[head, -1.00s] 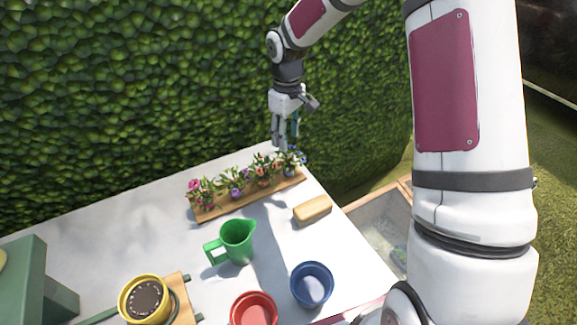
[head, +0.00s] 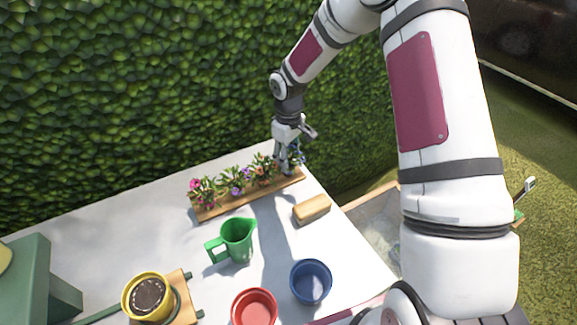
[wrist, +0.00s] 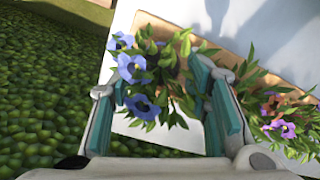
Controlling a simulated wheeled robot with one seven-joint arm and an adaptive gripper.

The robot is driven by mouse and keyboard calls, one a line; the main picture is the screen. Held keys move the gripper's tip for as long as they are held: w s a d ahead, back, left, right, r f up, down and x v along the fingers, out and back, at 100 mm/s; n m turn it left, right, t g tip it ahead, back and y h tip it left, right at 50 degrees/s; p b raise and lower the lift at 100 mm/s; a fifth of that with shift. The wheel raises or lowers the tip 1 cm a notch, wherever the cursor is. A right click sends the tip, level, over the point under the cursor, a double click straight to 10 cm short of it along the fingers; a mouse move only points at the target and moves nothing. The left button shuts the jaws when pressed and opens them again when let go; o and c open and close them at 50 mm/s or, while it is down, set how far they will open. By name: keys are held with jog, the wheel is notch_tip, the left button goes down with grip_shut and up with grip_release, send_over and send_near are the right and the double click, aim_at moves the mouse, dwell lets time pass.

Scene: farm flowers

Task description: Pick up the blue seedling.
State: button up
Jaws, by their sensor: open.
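The blue seedling (wrist: 140,72) has blue flowers and green leaves. In the wrist view it stands between the two teal finger pads of my gripper (wrist: 168,100), which is open around it. In the head view my gripper (head: 287,162) is down at the right end of the wooden tray (head: 214,208), and the blue seedling (head: 299,157) is partly hidden behind the fingers. Its stem and root ball are hidden by leaves in the wrist view.
Orange (head: 262,166), purple (head: 235,182) and pink (head: 199,190) seedlings stand in a row left of it. A wooden block (head: 312,209), green jug (head: 238,240), blue pot (head: 311,282), red pot (head: 254,306) and yellow pot (head: 147,297) are on the white table. A hedge rises behind.

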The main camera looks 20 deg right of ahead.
grip_shut()
